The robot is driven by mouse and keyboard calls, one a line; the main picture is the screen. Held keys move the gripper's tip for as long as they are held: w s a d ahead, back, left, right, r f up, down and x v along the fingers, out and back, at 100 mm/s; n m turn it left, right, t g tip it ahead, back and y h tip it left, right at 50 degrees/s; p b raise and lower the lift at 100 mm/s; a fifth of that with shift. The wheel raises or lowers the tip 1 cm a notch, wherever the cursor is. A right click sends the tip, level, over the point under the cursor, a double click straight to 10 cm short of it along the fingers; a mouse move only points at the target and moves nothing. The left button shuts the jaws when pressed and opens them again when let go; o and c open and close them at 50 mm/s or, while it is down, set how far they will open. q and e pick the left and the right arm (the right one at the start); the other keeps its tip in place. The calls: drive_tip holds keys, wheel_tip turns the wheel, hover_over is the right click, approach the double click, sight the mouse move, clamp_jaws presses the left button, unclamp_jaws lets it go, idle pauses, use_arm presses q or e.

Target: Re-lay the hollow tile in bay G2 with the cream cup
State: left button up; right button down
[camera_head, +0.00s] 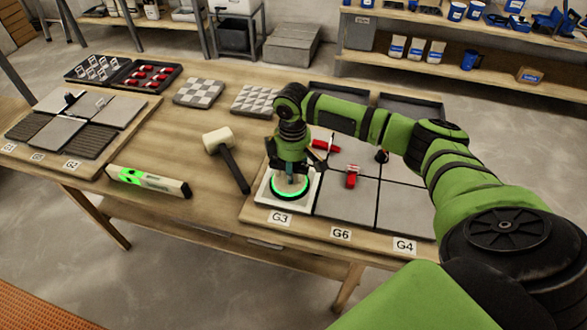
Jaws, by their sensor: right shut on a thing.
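My right gripper (291,168) is shut on a round cup (290,188) with a glowing green ring and a pale beige middle. The cup is over a whitish square (309,199) behind the G3 label; I cannot tell whether they touch. The gripper partly hides the cup. On the left board, the G2 label (73,164) stands before a dark ridged patch (89,142), with grey tiles (62,131) beside and behind it. My left gripper is not in view.
A white-headed mallet (219,142) and a green-lit level (149,181) lie between the boards. Red clips (351,177) lie on the right board's tiles (345,200). An open case (123,74) and patterned tile blocks (199,93) stand behind. The front middle is clear.

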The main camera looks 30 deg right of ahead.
drive_tip(key=shift+s+a+f, duration=0.3)
drive_tip(key=shift+a+f, duration=0.15)
drive_tip(key=c, duration=0.8)
unclamp_jaws()
drive_tip(key=shift+c, duration=0.2)
drive_tip(key=shift+w+a, duration=0.1)
drive_tip(key=shift+w, duration=0.05)
drive_tip(key=r, duration=1.2)
drive_tip(key=shift+w+r, duration=0.2)
drive_tip(key=shift+r, duration=0.05)
